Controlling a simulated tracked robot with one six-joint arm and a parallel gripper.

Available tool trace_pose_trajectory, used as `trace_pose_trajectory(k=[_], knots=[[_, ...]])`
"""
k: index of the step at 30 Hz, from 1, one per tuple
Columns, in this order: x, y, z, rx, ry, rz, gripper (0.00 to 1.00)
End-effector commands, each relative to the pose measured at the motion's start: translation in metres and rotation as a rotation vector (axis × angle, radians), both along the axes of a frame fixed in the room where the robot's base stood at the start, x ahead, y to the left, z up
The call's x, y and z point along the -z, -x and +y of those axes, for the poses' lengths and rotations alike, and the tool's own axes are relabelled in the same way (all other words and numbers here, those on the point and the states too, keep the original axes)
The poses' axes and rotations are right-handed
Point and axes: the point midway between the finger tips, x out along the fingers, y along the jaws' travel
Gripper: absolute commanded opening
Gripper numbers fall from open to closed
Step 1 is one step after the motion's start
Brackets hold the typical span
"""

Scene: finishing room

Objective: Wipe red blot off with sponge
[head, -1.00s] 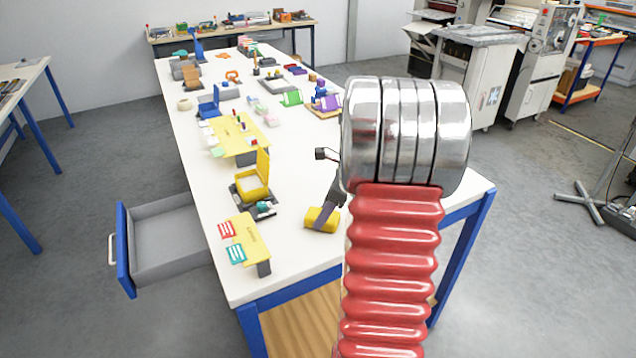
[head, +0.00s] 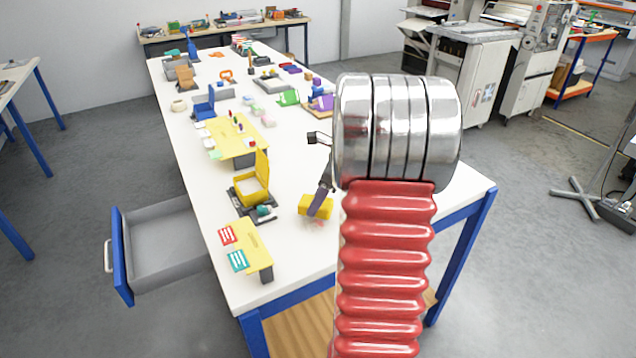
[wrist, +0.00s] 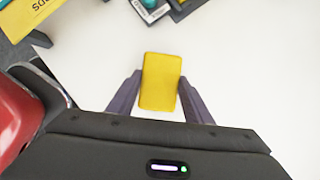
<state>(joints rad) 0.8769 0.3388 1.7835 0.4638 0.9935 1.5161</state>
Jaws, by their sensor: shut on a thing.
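My gripper (head: 320,202) is shut on a yellow sponge (head: 308,206) over the white table, near its front edge. In the wrist view the sponge (wrist: 160,82) sits between the two dark fingers. A faint pinkish-red mark (head: 319,223), looking like the red blot, shows on the table just in front of the sponge in the head view. The sponge may hide part of it. No red mark shows in the wrist view. I cannot tell whether the sponge touches the table.
A yellow stand with red and teal cards (head: 254,248) is left of the sponge. A yellow open box (head: 253,185) on a dark base stands behind that. A grey drawer (head: 165,240) juts out at the left. The white tabletop (head: 290,245) around the sponge is clear.

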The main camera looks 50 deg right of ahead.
Motion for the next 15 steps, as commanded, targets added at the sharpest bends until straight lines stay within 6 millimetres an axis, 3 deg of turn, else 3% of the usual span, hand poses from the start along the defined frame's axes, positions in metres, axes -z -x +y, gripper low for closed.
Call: trace_pose_trajectory(k=[15], knots=[[-0.047,-0.004,0.004,-0.011,0.003,-0.003,0.21]])
